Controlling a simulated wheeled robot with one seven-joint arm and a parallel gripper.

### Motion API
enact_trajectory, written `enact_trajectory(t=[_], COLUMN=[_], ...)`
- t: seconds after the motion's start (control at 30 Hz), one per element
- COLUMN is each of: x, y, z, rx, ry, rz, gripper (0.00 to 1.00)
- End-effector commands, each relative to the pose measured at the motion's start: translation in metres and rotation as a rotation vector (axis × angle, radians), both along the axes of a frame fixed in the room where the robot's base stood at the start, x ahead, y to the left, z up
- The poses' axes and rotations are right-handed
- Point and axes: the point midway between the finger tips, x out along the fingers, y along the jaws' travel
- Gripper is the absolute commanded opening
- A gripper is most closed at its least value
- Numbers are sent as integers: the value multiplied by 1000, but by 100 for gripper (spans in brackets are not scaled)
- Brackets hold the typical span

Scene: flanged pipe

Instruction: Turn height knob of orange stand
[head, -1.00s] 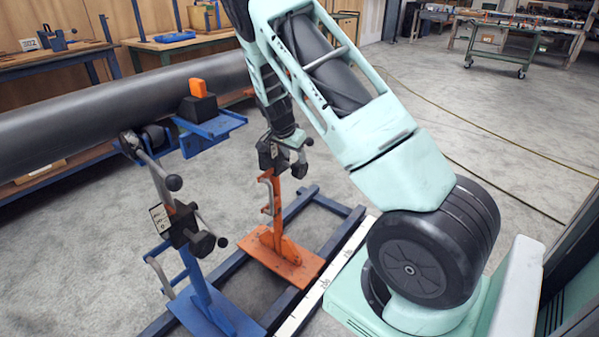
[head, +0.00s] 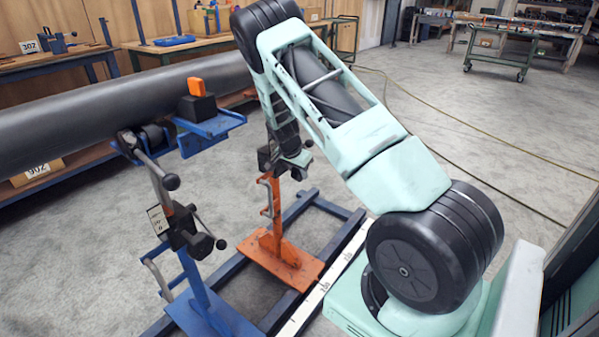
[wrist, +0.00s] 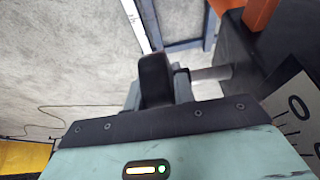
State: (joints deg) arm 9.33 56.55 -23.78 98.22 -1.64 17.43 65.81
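My gripper (wrist: 155,82) is at the block's level; in the wrist view a black finger stands in front of a grey shaft (wrist: 212,73) that runs into the dark block (wrist: 250,62). The finger hides the shaft's outer end, so I cannot tell whether the fingers are closed on the knob. A scale plate (wrist: 298,112) shows at right.
A blue stand (head: 203,300) with similar clamp and knob is at front left. A large dark pipe (head: 80,118) runs behind, near a blue bracket (head: 207,127). Dark floor rails (head: 325,203) surround the stands' bases. Open floor lies to the right.

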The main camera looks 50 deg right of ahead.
Motion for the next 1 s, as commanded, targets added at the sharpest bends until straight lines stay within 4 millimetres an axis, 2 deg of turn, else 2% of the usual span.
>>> enact_trajectory(t=[0.27,0.7,1.0], x=[-1,-1,-1], y=[-1,-1,0], z=[1,1,0], rx=[25,252,263], ry=[2,21,23], rz=[-4,-4,0], gripper=[3,3,3])
